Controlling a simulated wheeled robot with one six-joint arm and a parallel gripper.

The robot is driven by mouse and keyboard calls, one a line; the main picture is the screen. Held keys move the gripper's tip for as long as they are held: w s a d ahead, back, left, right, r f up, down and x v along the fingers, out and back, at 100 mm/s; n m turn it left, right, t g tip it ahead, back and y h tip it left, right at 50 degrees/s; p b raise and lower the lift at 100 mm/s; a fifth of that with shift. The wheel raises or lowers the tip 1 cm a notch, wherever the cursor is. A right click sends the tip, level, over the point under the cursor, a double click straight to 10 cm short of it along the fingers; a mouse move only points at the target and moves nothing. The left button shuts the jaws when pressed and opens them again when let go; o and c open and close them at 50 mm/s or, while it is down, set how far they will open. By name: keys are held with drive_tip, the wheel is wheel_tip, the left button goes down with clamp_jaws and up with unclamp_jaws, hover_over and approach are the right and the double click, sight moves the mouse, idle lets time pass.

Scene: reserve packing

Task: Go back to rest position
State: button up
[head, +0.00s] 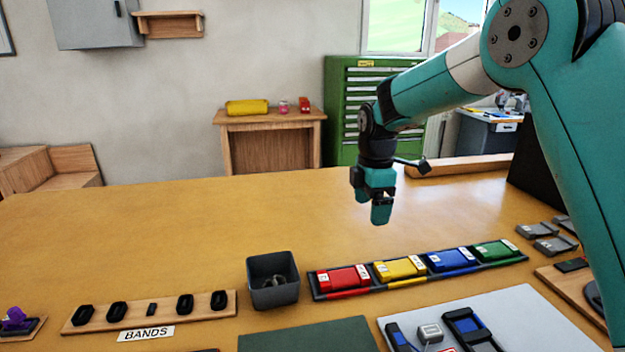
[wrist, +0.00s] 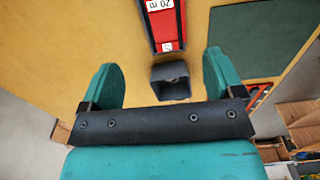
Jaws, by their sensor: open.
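My gripper (head: 382,208) hangs above the table, behind the row of coloured cases, touching nothing. In the wrist view my gripper (wrist: 160,85) has its two teal fingers wide apart with nothing held between them. The tray (head: 320,290) holds a red case (head: 343,279), a yellow case (head: 399,269), a blue case (head: 450,260) and a green case (head: 494,250) in a row. The red case also shows in the wrist view (wrist: 164,25).
A dark grey bin (head: 273,293) with something ring-like inside stands left of the tray. A wooden rack (head: 70,327) of black bands is at the front left, behind a BANDS label (head: 146,333). A light grey mat (head: 540,320) with devices lies at the front right. The table's back left is clear.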

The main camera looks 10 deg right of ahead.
drive_tip(key=s+a+r+m+y, duration=0.1)
drive_tip(key=s+a+r+m, duration=0.1)
drive_tip(key=s, duration=0.9)
drive_tip(key=s+a+r+m+y, duration=0.1)
drive_tip(key=s+a+m, duration=0.3)
drive_tip(key=s, duration=0.7)
drive_tip(key=s+a+r+m+y, duration=0.2)
drive_tip(key=s+a+r+m, duration=0.1)
drive_tip(key=s, duration=0.7)
drive_tip(key=shift+s+a+m, duration=0.3)
drive_tip(key=shift+s+m, duration=0.1)
drive_tip(key=shift+m, duration=0.5)
